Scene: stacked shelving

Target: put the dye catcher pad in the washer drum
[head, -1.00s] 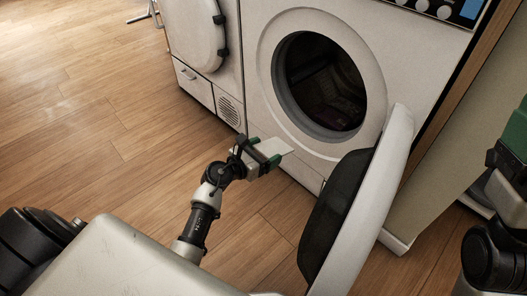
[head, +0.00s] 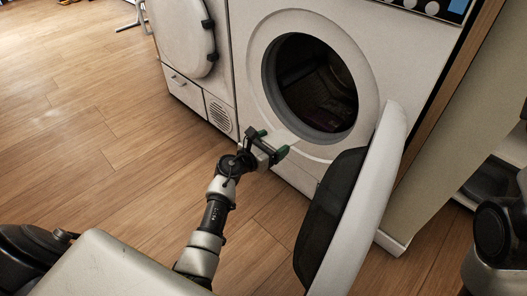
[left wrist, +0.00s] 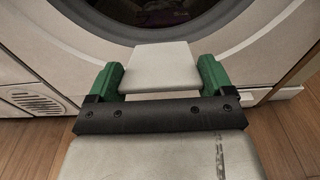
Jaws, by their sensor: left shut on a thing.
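The dye catcher pad (head: 284,137) is a thin white slab; it also shows in the left wrist view (left wrist: 160,66). My left gripper (head: 274,144) is shut on it, with green fingers at its two sides in the left wrist view (left wrist: 161,78). The pad points at the lower rim of the washer opening, and its far end appears in front of the rim; I cannot tell whether they touch. The washer drum (head: 315,85) is open and dark, with some dark purplish cloth inside. My right gripper is out of view; only part of its arm shows at the right edge.
The round washer door (head: 362,200) stands swung open to the right of the opening, close to my left arm. A second white machine (head: 183,38) with a closed round door is at the left. Wooden floor (head: 80,110) is clear at the left.

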